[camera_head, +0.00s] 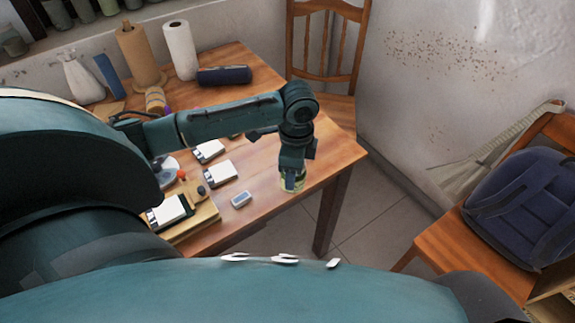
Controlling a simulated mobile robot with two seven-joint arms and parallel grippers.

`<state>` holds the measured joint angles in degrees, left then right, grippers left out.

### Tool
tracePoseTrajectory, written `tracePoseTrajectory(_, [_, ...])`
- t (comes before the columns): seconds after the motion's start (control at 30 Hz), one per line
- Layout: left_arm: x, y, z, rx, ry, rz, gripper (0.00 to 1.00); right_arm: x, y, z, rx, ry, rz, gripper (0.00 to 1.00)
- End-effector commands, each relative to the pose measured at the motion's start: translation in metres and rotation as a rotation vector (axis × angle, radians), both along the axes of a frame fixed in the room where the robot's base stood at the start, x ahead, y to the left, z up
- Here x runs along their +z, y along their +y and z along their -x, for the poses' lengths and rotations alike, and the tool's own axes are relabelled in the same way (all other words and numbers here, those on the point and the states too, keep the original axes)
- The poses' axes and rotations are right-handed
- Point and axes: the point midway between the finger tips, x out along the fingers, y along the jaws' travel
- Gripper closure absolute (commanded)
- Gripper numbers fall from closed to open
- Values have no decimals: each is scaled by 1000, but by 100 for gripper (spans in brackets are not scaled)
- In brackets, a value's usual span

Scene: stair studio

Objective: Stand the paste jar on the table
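The paste jar (300,184), a small yellow-green jar, shows at the lower end of my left arm, near the right front edge of the wooden table (262,205). My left gripper (292,180) points down with its fingers around the jar and appears shut on it. A finger covers the jar's middle, and its top is hidden. The jar looks about upright. I cannot tell whether its base touches the table or hangs just above it. My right gripper is not in view.
A small grey-white block (241,200) lies left of the jar. White-topped boxes (220,174) and a wooden board (203,217) lie farther left. A chair with a backpack (528,205) is at right.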

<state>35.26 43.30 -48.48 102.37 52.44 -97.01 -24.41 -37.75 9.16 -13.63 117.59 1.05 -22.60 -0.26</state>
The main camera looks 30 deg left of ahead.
Motion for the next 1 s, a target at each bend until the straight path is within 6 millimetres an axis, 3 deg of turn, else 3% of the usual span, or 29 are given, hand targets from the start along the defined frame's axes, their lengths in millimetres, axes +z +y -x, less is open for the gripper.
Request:
tracePoseTrajectory(0.4, [37, 40, -51, -932, 24, 17, 77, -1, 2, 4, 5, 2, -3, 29])
tracePoseTrajectory(0.6, [51, 54, -66, -1278, 26, 29, 77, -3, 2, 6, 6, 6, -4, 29])
tracePoseTrajectory(0.83, [54, 60, -72, -1451, 24, 36, 77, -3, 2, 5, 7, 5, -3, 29])
tracePoseTrajectory(1.0, [25, 60, -71, -1464, 27, 39, 77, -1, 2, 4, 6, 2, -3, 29])
